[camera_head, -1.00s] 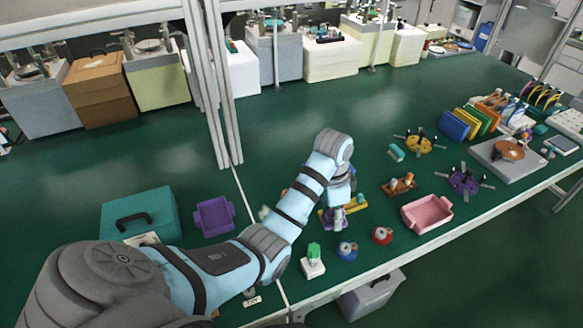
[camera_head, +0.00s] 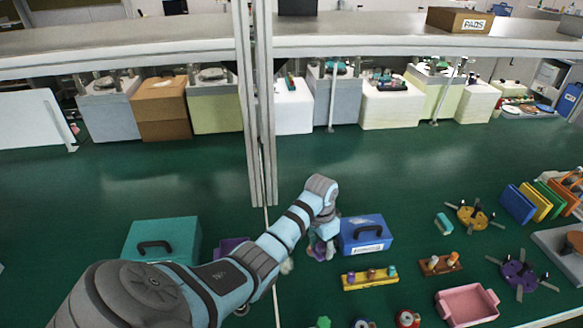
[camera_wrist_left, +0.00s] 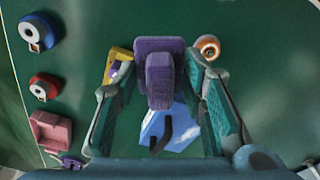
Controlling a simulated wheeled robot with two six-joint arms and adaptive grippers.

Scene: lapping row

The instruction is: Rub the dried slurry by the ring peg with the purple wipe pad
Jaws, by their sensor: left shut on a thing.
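The purple wipe pad (camera_wrist_left: 160,75) is held between the fingers of my left gripper (camera_wrist_left: 165,98), which is shut on it. In the head view the left gripper (camera_head: 321,232) points down with the pad (camera_head: 322,251) under it, beside the blue case. I cannot tell whether the pad touches the table. An orange-and-white round piece (camera_wrist_left: 208,46), perhaps the ring peg, stands just beside the pad in the wrist view; my arm seems to hide it in the head view. A pale patch (camera_head: 287,265), possibly the dried slurry, shows beside my forearm. My right gripper is not in view.
The blue case (camera_head: 366,235) stands close right of the gripper. A yellow rack (camera_head: 369,278) and a pink tray (camera_head: 468,306) lie nearer the front. A teal case (camera_head: 163,240) stands left. Metal posts (camera_head: 255,110) rise behind. Green table behind the gripper is clear.

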